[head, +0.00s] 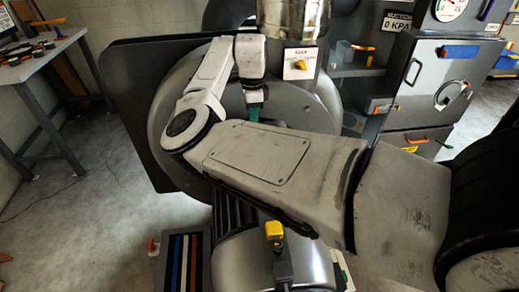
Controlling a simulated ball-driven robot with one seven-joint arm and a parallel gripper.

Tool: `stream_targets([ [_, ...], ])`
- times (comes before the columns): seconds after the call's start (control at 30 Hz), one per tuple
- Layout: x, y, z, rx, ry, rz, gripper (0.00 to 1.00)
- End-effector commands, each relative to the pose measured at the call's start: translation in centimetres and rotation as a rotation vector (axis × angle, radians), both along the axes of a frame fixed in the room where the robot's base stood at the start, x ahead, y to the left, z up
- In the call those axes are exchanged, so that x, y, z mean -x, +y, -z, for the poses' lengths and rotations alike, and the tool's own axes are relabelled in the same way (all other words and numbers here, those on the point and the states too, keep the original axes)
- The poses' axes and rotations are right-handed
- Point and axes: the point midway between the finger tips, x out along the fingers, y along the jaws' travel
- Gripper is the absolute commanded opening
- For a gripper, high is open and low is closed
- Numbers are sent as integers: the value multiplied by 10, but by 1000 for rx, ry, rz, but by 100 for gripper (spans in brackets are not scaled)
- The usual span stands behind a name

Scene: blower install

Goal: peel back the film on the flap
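My arm reaches across the head view and bends back at its elbow. Its end points down in front of the large round grey blower housing (170,95). My gripper (254,104) is small and partly hidden behind my forearm, so its finger opening cannot be made out. A small teal piece shows just below it; I cannot tell whether it is part of the gripper or a separate thing. I cannot clearly make out the flap or its film. A white plate with a yellow knob (300,64) is on the housing, right of my gripper.
A metal cylinder (292,18) stands above the housing. A grey cabinet (430,85) with coloured handles and a gauge (450,8) is at the right. A workbench (45,48) with small parts is at the far left. A striped panel (186,262) lies low down.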

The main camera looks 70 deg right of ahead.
Motion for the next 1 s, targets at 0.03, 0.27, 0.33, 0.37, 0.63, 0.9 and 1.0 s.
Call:
stream_targets([
  [0.03,-2,-1,0,0,-2,-1,0],
  [0.27,-4,-6,0,0,-2,-1,0],
  [0.33,-5,-8,0,0,-2,-1,0],
  [0.37,-5,-8,0,0,-1,-1,0],
  [0.63,-7,-10,0,0,-1,-1,16],
  [0.9,-6,-10,0,0,0,0,42],
  [1.0,-6,-10,0,0,0,0,47],
])
